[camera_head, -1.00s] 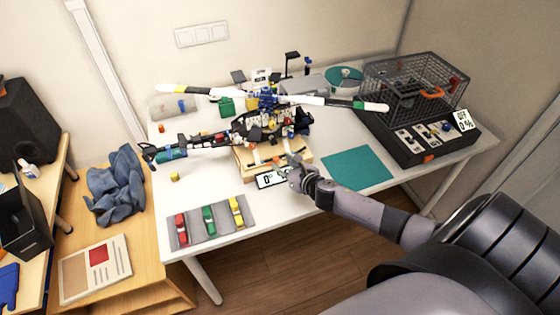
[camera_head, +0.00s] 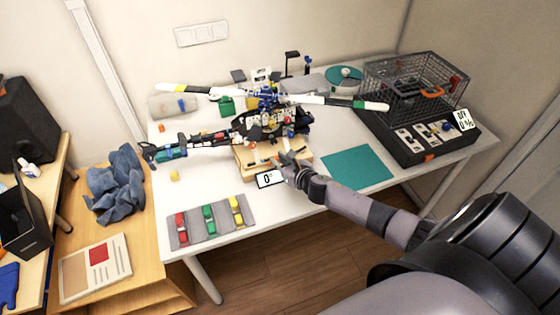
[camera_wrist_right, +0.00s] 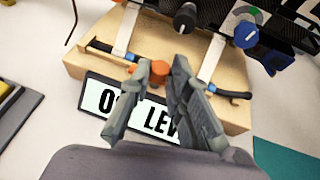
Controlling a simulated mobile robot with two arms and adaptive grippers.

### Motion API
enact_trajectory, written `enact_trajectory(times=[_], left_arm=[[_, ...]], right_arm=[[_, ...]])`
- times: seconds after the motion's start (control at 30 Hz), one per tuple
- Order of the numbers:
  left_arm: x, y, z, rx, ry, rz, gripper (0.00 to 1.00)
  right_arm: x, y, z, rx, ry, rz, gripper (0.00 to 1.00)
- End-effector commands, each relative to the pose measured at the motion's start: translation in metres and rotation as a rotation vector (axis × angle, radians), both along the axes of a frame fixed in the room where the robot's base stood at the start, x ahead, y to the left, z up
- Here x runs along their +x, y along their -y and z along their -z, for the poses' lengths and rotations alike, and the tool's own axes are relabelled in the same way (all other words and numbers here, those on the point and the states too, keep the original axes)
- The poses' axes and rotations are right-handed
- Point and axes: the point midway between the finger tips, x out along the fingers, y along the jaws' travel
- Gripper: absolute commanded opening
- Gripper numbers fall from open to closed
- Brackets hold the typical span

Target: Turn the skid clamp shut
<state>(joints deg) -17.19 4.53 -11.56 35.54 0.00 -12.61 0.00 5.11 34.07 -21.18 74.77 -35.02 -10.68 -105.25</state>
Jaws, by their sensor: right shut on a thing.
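The model helicopter (camera_head: 268,120) stands on a wooden block (camera_head: 247,168) in the middle of the white table. The orange skid clamp (camera_wrist_right: 160,69) is at the block's front edge, between the two fingers of my right gripper (camera_wrist_right: 158,72). My right gripper (camera_head: 286,158) is shut on the clamp, its fingers on either side of it. Fingers hide part of the clamp, so its exact angle is unclear. My left gripper is not in view.
A display plate (camera_head: 270,179) at the block's front is partly covered by my right gripper. A grey mat (camera_head: 222,223) with red, green and yellow pieces lies front left. A teal mat (camera_head: 357,168) lies right. A black box (camera_head: 398,150) with wire cage (camera_head: 410,82) stands far right.

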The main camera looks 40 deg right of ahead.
Motion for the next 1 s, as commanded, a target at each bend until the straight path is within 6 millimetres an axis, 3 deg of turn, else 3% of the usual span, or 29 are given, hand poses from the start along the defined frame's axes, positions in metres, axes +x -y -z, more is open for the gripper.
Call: enact_trajectory(times=[0.17,0.57,1.0], left_arm=[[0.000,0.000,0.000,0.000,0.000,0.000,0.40],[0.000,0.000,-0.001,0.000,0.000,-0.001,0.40],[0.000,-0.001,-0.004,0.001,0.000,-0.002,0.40]], right_arm=[[0.000,-0.001,0.000,0.000,0.000,-0.001,0.00],[0.000,-0.003,0.000,0.003,0.000,0.022,0.00],[0.002,-0.011,-0.001,0.007,0.001,0.308,0.00]])
